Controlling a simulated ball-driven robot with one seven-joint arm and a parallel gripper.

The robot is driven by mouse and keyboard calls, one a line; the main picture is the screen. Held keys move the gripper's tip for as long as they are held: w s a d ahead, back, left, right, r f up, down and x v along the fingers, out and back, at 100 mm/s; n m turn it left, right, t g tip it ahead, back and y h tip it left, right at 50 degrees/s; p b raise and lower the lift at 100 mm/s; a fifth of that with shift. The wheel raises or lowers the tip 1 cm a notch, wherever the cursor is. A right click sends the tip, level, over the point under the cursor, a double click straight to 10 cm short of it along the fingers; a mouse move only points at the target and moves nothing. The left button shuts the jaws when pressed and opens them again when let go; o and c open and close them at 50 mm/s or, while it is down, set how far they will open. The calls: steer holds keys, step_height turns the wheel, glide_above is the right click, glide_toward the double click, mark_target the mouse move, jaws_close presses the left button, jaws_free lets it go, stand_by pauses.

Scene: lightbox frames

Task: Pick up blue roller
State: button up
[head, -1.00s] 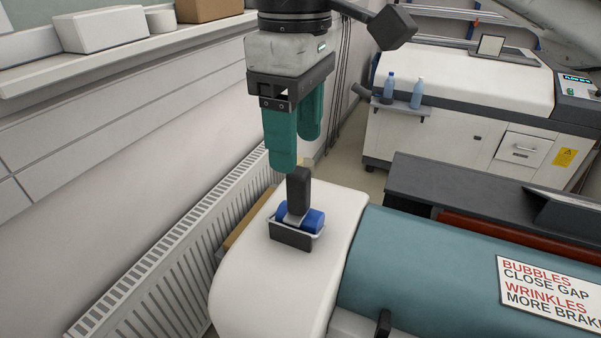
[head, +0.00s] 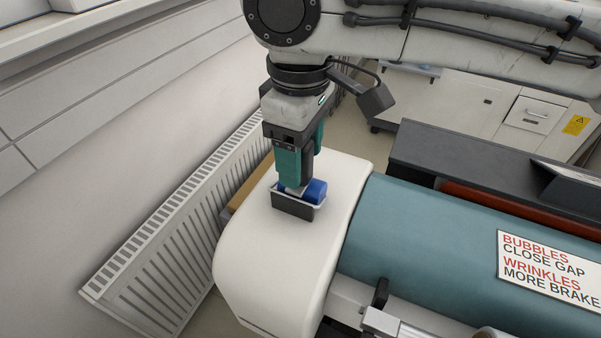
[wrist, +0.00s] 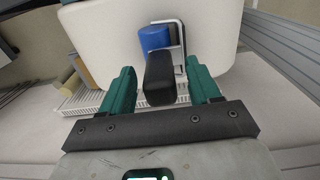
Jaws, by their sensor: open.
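The blue roller (head: 317,190) has a blue cylinder, a metal frame and a dark upright handle. It sits in a small dark grey tray (head: 292,208) on the white rounded end cover of a machine. In the wrist view the blue cylinder (wrist: 155,38) lies beyond the black handle (wrist: 160,78). My gripper (head: 297,160) has green fingers and is lowered over the roller. In the wrist view the open fingers (wrist: 160,88) stand on either side of the handle, with a gap showing on both sides. In the head view the fingers hide most of the handle.
The white machine cover (head: 262,250) adjoins a large teal drum (head: 430,245) with a warning sign (head: 550,268) on the right. A radiator (head: 170,225) runs along the wall on the left. A dark cabinet (head: 440,150) stands behind the drum.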

steer(key=shift+f, duration=0.55)
steer(key=c, duration=1)
